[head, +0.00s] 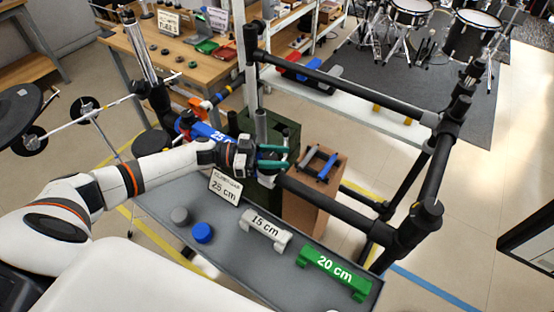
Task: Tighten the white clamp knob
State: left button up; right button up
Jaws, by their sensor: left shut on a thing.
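My left arm reaches in from the left. My left gripper (272,158), with teal fingers, is shut at the near left end of the lower black bar (325,202) of the black tube frame. What lies between the fingers is too small and too covered to make out; the white clamp knob does not show clearly apart from the gripper. A short grey upright tube (261,127) stands just behind the fingers. My right gripper is not in view.
A brown box (313,205) stands behind the bar.

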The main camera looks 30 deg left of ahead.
aim_at(277, 157)
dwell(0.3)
pick_arm(q)
jog(key=o, duration=1)
jog(key=shift+r, duration=0.1)
notch_tip(277, 157, up, 10)
jog(key=shift+f+b, duration=0.1)
jog(key=shift+b, duration=0.3)
